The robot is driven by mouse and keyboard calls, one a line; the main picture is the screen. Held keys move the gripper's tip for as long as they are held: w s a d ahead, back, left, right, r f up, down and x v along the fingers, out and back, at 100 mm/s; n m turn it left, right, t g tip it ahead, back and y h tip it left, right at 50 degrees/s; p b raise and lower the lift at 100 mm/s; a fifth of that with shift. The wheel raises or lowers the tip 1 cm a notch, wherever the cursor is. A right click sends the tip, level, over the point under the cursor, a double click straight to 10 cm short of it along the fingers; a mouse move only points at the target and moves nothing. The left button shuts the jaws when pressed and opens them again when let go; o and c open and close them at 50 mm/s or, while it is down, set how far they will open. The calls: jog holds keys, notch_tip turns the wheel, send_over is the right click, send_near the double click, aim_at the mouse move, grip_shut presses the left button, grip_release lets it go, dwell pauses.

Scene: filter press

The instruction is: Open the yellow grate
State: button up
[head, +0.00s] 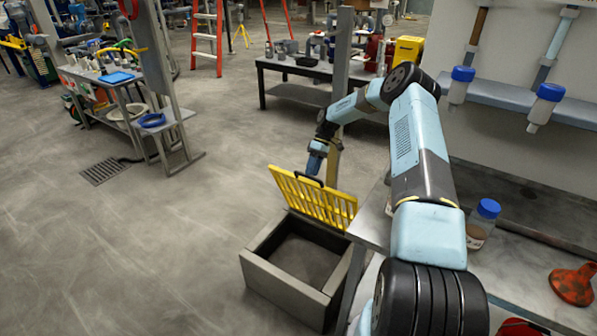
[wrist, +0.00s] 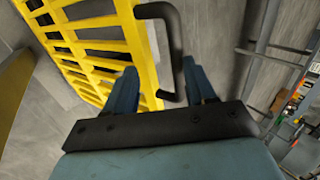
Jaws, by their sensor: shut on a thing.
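The yellow grate (head: 312,199) stands tilted up at the back edge of a square concrete pit frame (head: 256,272), whose opening shows uncovered in the head view. A black handle (head: 308,179) sits on the grate's upper edge. My gripper (head: 314,168) is at that handle. In the wrist view the yellow grate (wrist: 88,45) fills the upper left, and its dark handle (wrist: 176,45) runs down between the two fingers of my gripper (wrist: 160,82). The gripper is shut on the handle. The exact contact at the fingertips is partly hidden.
A metal workbench (head: 510,270) with a blue-capped jar (head: 483,222) and an orange funnel (head: 573,284) stands close at right. A grey post (head: 340,75) rises behind the grate. The floor (head: 130,250) to the left is free.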

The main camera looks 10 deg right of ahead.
dwell(0.3)
jog(key=shift+r, duration=0.15)
jog(key=s+r, duration=0.1)
jog(key=r, duration=0.1)
jog(key=s+r, duration=0.2)
jog(key=r, duration=0.1)
jog(key=s+r, duration=0.1)
jog(key=r, duration=0.2)
jog(key=shift+s+a+r, duration=0.1)
jog(key=shift+s+r, duration=0.15)
jog(key=shift+s, duration=0.1)
jog(key=s+r, duration=0.4)
jog(key=s, duration=0.5)
jog(key=shift+a, duration=0.25)
jog(key=shift+s, duration=0.1)
